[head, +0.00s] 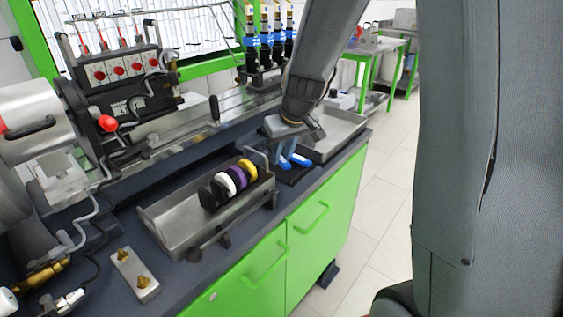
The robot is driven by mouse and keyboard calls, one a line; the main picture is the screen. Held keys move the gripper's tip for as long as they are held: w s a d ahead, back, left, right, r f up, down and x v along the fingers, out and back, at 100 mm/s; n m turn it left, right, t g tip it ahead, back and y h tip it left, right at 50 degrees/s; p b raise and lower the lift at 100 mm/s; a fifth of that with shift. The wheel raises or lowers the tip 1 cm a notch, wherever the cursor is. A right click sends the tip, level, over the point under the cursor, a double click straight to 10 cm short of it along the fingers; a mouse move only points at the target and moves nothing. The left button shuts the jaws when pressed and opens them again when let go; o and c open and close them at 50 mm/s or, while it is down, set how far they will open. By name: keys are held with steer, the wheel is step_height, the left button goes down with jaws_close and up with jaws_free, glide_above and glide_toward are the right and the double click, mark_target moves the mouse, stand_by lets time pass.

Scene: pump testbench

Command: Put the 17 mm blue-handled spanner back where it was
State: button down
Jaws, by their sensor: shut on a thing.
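My gripper (289,137) is at the end of the arm, low over the right end of the dark bench top. It is shut, and a blue handle (283,164) shows just below it, which I take to be the blue-handled spanner. A second blue piece (301,160) shows close to its right, over a black pad (296,177). The jaws and the spanner's metal ends are too small or hidden to make out. I cannot read a size, nor tell whether the held handle touches the pad.
A metal tray (165,232) with a rack of white, purple and yellow rings (237,178) stands left of the gripper. A shallow steel tray (343,133) lies to the right behind it. A plate with brass fittings (134,275) lies at the front left. The floor at right is clear.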

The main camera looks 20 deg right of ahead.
mark_target(283, 160)
step_height(283, 160, down, 3)
steer(key=shift+r, duration=0.1)
steer(key=shift+f+b, duration=0.4)
steer(key=shift+b, duration=0.25)
steer(key=c, duration=1.9)
jaws_free()
